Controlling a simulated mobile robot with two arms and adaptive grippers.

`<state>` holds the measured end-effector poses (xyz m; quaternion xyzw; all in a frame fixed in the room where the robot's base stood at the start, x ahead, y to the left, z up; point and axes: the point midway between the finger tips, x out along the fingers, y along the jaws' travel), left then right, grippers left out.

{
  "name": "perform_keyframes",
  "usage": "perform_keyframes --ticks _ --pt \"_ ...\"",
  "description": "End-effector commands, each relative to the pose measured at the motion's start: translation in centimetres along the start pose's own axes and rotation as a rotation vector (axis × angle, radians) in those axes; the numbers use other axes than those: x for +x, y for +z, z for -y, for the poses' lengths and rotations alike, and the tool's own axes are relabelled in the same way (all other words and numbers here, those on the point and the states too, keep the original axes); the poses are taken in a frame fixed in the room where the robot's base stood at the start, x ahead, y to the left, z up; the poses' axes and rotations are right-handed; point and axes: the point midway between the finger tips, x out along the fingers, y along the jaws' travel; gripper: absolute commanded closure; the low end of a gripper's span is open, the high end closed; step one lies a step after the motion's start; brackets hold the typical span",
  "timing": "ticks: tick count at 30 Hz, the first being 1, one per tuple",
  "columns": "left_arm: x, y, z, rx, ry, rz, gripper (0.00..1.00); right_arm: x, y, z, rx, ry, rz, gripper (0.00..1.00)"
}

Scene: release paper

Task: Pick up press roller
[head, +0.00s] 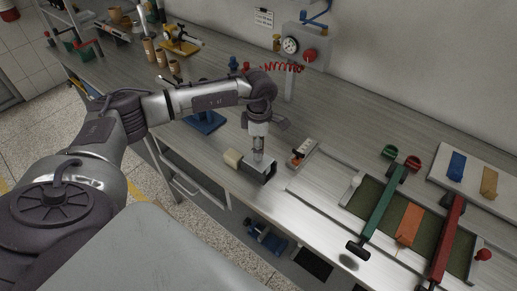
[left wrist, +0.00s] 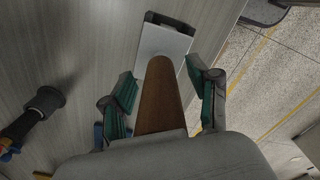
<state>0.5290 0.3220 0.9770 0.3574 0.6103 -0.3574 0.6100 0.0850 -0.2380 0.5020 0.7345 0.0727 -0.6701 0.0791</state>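My left gripper (head: 259,143) points down over a small dark open-ended holder (head: 262,175) near the front edge of the bench. A cream cylinder (head: 232,158) lies against the holder's left side; it looks like part of the press roller, though I cannot be sure. In the left wrist view, a brown tapered handle (left wrist: 160,95) stands between my two teal-padded fingers. A gap shows on each side of it, so the fingers are open around it. A pale plate with dark ends (left wrist: 163,42) lies beyond the handle. My right gripper is not in view.
A blue-based stand (head: 205,122) is left of the holder. A metal frame with a green bar (head: 383,215), an orange block (head: 410,226) and a red bar (head: 447,240) lies to the right. A grey machine with a gauge (head: 305,47) stands behind. The bench edge is close.

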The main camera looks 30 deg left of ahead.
Motion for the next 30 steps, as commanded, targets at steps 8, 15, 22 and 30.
perform_keyframes --ticks 8,15,22,30 --pt "-0.1 0.0 0.0 0.000 0.000 0.000 0.90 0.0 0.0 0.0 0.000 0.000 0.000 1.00" --pt "-0.1 0.0 -0.1 0.000 0.001 0.001 1.00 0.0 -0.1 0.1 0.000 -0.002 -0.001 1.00" --pt "-0.3 0.0 -0.1 0.000 0.002 0.002 1.00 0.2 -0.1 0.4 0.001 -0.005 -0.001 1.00" --pt "-3.0 0.1 -0.2 0.000 0.006 0.005 1.00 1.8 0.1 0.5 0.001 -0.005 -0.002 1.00"
